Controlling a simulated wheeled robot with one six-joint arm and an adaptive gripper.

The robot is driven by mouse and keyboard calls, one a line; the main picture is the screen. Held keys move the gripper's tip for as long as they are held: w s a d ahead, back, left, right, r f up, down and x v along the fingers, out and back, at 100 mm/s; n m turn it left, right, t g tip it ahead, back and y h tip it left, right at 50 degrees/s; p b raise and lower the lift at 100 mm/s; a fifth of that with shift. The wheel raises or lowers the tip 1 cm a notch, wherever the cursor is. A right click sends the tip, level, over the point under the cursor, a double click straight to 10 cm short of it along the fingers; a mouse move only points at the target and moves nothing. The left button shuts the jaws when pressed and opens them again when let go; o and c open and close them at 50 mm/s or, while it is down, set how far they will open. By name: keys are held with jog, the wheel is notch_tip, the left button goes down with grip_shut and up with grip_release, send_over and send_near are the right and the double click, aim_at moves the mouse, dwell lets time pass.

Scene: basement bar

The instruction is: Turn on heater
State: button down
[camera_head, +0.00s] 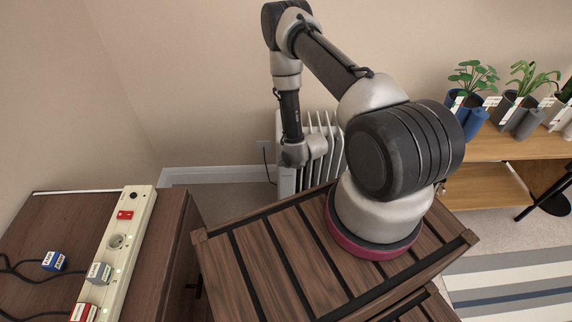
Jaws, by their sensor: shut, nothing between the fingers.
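The heater (334,160) is a pale, finned radiator standing on the floor by the back wall. My arm covers part of it, and the wooden slatted top in front hides its lower part. No control or lit indicator on it can be made out. My arm reaches up and back, then down, so its wrist is in front of the heater's left part in the picture. Whether it touches the heater cannot be told. My gripper's fingers are hidden behind the wrist.
A wall outlet (264,147) with a black cord is left of the heater. A long power strip (128,242) with plugs and green lights lies on the dark cabinet (55,210) at left. A blue plug (54,262) lies beside it. Potted plants (472,85) stand on a wooden shelf (500,148) at right.

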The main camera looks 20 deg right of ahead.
jog(key=shift+r, duration=0.1)
jog(key=shift+r, duration=0.7)
